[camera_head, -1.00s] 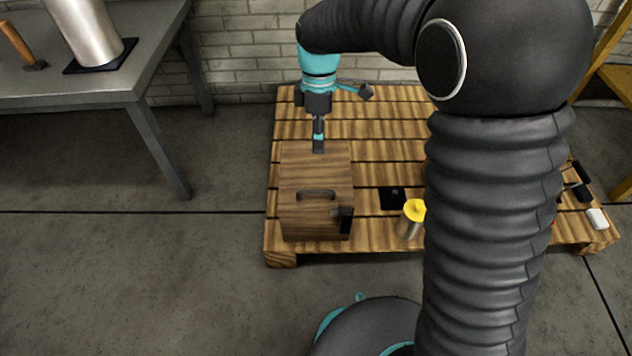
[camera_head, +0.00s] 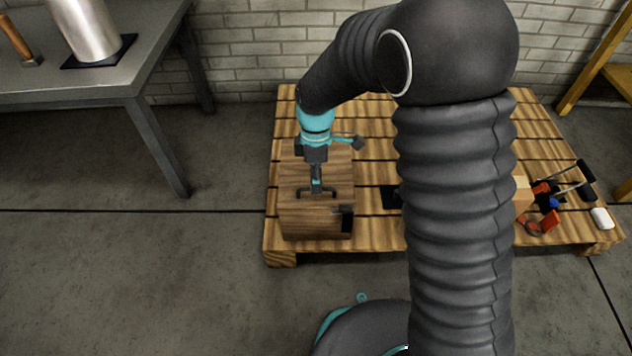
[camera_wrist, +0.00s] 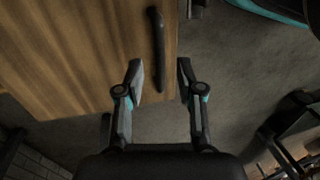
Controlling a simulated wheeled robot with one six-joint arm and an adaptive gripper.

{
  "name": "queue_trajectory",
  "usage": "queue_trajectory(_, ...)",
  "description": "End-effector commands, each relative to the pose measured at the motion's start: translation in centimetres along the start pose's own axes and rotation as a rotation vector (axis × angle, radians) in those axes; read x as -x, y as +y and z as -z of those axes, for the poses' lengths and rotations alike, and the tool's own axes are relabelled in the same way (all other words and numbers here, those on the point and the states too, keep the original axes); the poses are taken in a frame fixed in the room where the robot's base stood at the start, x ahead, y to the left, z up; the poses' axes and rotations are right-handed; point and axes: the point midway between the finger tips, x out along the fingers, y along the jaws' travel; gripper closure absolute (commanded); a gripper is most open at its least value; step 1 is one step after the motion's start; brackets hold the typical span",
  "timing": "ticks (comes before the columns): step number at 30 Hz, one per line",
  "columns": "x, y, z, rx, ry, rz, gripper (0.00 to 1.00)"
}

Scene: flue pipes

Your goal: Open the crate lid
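The wooden crate (camera_head: 300,217) stands at the left front of the pallet with its lid (camera_head: 337,172) down. A dark bar handle (camera_head: 303,194) sits on the lid near its front edge; in the wrist view the handle (camera_wrist: 157,50) runs along the lid's edge. My gripper (camera_head: 316,190) is over the lid, at or just above the handle. In the wrist view my gripper (camera_wrist: 160,75) is open, its two fingertips apart, with the near end of the handle between them in the picture. I cannot tell whether the fingers touch it.
The crate stands on a slatted wooden pallet (camera_head: 379,231). A black pad (camera_head: 390,197) lies right of the crate, partly hidden by my arm. Tools and a white item (camera_head: 600,218) lie at the pallet's right. A metal table (camera_head: 150,60) stands at the left. The floor in front is clear.

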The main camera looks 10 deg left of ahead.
Motion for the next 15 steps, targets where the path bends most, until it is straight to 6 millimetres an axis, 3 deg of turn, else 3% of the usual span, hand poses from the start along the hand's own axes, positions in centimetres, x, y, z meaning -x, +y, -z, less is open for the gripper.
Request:
queue_trajectory(12,-0.8,0.02,0.0,0.0,0.0,-0.001,0.63)
queue_trajectory(15,-0.8,0.01,0.0,0.0,0.0,-0.001,0.85)
